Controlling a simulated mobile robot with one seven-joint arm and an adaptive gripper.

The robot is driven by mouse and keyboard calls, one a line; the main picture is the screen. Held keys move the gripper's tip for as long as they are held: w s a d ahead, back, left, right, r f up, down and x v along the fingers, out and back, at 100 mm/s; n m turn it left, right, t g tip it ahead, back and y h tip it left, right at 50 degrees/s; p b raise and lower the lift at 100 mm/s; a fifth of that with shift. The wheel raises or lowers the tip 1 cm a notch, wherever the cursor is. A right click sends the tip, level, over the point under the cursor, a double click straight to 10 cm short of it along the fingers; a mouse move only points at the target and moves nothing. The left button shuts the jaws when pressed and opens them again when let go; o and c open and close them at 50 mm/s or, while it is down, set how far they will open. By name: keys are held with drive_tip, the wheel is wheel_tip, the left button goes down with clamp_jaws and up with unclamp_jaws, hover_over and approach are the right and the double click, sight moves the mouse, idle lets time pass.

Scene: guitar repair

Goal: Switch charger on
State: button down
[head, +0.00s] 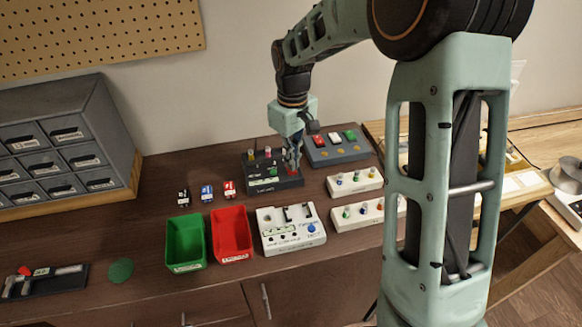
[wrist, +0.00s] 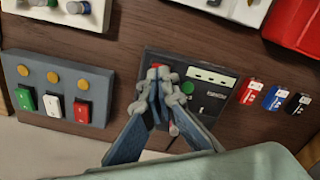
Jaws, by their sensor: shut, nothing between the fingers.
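A black box (head: 290,184), which looks like the charger, stands on the brown bench in the head view. It has a green button, a pale label strip and several small upright cylinders at its back. In the wrist view the black box (wrist: 215,108) shows its green button (wrist: 187,87) just right of my fingertips. A red part (wrist: 156,66) shows at the fingertips. My gripper (head: 292,166) is shut and empty, pointing down over the right part of the box; it also shows in the wrist view (wrist: 162,80). I cannot tell whether the tips touch it. My fingers hide part of its top.
A grey box (head: 347,155) with red, white and green switches stands close right of the black box. Three small blocks (head: 207,193) lie to its left. Green (head: 185,265) and red (head: 232,257) bins and white trays (head: 358,184) stand nearby.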

drive_tip(key=shift+f+b, duration=0.55)
drive_tip(key=shift+f, duration=0.35)
drive_tip(key=shift+s+r, duration=0.1)
idle(0.3)
wheel_tip(320, 180, up, 7)
drive_tip(key=p, duration=0.5)
drive_tip(key=shift+p, duration=0.3)
idle(0.3)
